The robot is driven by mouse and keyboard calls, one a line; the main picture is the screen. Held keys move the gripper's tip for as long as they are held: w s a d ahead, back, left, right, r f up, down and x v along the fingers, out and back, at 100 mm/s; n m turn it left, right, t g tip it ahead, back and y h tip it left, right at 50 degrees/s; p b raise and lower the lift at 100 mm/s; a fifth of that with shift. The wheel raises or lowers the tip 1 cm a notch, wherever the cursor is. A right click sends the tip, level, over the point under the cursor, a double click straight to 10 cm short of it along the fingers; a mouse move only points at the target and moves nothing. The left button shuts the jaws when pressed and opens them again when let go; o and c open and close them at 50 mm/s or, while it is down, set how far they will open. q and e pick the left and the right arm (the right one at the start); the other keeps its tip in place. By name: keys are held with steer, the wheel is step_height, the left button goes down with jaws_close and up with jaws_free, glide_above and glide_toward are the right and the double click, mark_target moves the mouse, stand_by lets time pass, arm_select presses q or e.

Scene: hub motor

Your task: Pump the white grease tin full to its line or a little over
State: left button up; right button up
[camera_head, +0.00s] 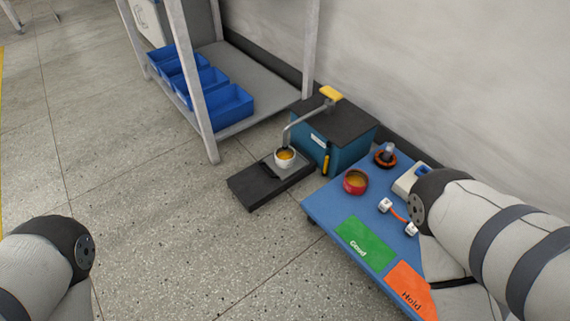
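The white grease tin (286,165) stands upright on a small light plate on the black platform (252,190). Yellow-brown grease shows inside it, but its line and exact level are too small to read. The grey spout (302,122) of the teal grease pump box (349,150) comes down over the tin. A yellow pad (330,93) sits on top of the pump. My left arm is at the lower left and my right arm at the right, both well apart from the tin. Neither gripper is in view.
A blue-topped cart (325,205) carries a red tin (355,182), a dark part with an orange ring (386,156), a white-and-orange linked part (398,211), a green Good mat (365,242) and an orange Hold mat (410,288). Blue bins (228,105) sit on a shelf. Left floor is clear.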

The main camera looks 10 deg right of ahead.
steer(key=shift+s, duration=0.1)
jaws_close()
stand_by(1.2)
